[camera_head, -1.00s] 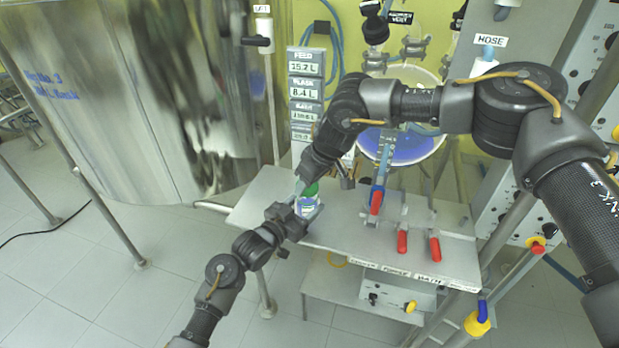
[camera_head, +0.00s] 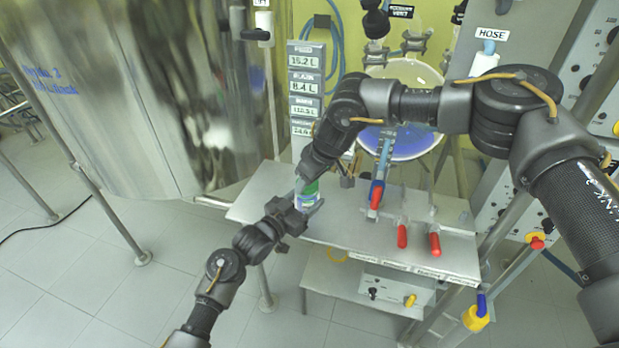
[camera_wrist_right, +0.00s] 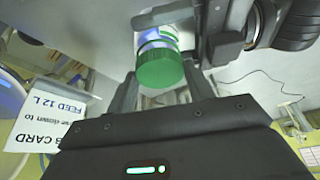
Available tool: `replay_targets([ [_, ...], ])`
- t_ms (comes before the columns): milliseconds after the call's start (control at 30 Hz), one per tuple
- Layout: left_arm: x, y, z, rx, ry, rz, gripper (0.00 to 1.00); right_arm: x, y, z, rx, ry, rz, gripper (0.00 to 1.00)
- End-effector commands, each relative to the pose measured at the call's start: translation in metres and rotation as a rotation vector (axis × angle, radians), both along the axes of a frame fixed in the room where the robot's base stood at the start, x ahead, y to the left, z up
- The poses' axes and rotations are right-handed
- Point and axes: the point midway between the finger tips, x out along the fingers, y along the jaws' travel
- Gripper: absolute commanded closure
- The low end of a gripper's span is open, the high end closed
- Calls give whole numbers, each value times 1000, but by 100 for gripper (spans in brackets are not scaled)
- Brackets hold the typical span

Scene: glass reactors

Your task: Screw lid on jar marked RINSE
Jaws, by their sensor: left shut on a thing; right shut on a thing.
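The jar (camera_head: 306,202) stands at the left end of the metal bench, with its green lid (camera_head: 309,188) on top. In the right wrist view the green lid (camera_wrist_right: 160,70) sits at the jar's mouth, between my right gripper's fingers; the jar body (camera_wrist_right: 155,38) shows beyond it. My left gripper (camera_head: 303,208) is shut on the jar from the front left. My right gripper (camera_head: 303,183) reaches down from above and is shut on the lid. The jar's marking is not readable. How tightly the lid is seated I cannot tell.
A column of display signs (camera_head: 305,82) stands behind. A glass vessel with blue liquid (camera_head: 405,143) is behind the bench, and a large steel tank (camera_head: 130,110) stands at left.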

Motion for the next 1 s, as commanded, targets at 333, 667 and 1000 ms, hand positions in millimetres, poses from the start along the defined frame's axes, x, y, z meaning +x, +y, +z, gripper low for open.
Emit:
replay_targets([
  [333,0,0,0,1,1,0,100,0,1,-6,1,2,-13,69],
  [667,0,0,0,1,1,-1,100,-4,9,-7,1,6,-694,69],
  [1000,0,0,-1,1,0,-1,100,-3,10,-6,1,0,-1131,69],
])
